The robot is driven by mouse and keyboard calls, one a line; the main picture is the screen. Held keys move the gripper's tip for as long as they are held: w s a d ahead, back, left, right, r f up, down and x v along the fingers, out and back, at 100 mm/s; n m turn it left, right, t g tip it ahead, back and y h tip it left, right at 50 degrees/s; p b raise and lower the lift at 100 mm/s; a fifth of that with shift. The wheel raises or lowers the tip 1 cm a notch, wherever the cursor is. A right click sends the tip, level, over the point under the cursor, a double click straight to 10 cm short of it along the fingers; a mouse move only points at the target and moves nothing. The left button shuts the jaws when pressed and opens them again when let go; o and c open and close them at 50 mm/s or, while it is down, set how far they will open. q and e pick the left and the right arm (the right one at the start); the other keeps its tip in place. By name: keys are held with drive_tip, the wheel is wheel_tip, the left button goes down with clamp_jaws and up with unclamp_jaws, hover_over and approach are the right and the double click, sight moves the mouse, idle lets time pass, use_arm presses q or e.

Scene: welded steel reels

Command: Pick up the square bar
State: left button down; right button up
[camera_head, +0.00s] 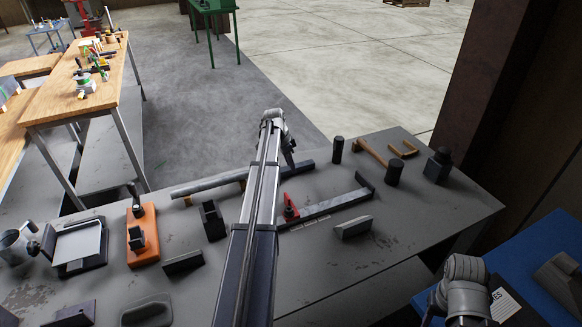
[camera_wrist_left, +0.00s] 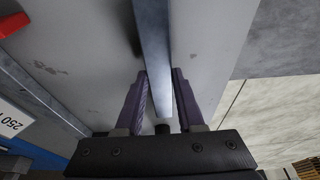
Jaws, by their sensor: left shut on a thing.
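In the left wrist view the bar (camera_wrist_left: 155,50) runs from the top of the picture down between my fingers. My left gripper (camera_head: 290,163) is at the bar near its right end, pointing down. In the left wrist view my left gripper (camera_wrist_left: 160,82) is shut on the bar, one finger on each side. My left arm hides part of the bar in the head view. My right gripper does not show; only my right arm's wrist appears at the lower right.
A grey bar (camera_head: 210,185) shows left of my arm; I cannot tell whether it joins the square bar. A red clamp (camera_head: 290,207), a long steel angle (camera_head: 330,205), a dark cylinder (camera_head: 337,150) and a hammer (camera_head: 394,172) lie nearby. The table's front right is clear.

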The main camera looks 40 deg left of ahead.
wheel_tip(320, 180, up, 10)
drive_tip(key=p, duration=0.9)
drive_tip(key=shift+p, duration=0.4)
